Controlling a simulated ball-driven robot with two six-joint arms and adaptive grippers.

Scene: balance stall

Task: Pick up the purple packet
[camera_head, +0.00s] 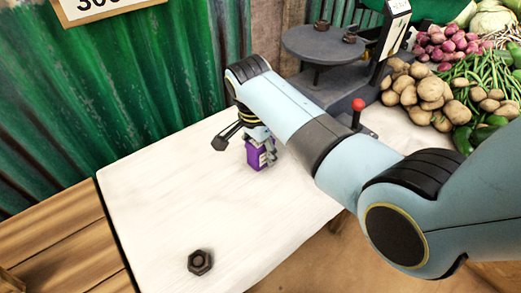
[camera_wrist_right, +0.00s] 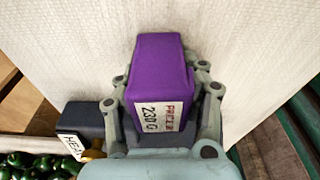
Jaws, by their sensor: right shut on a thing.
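The purple packet (camera_head: 259,155) stands on the white table (camera_head: 160,205) or just above it; I cannot tell which. My right gripper (camera_head: 262,145) is shut on the packet from above, and the arm hides part of its top. In the right wrist view the packet (camera_wrist_right: 160,72) sits between the two fingers of my right gripper (camera_wrist_right: 165,95), with a white label reading 230 G facing the camera. My left gripper does not show in either view.
A dark hex nut (camera_head: 199,262) lies near the table's front. A grey scale (camera_head: 322,45) with small weights stands behind my right arm. Potatoes (camera_head: 430,92), onions and green vegetables are piled at the right. A green corrugated wall (camera_head: 110,90) borders the back left.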

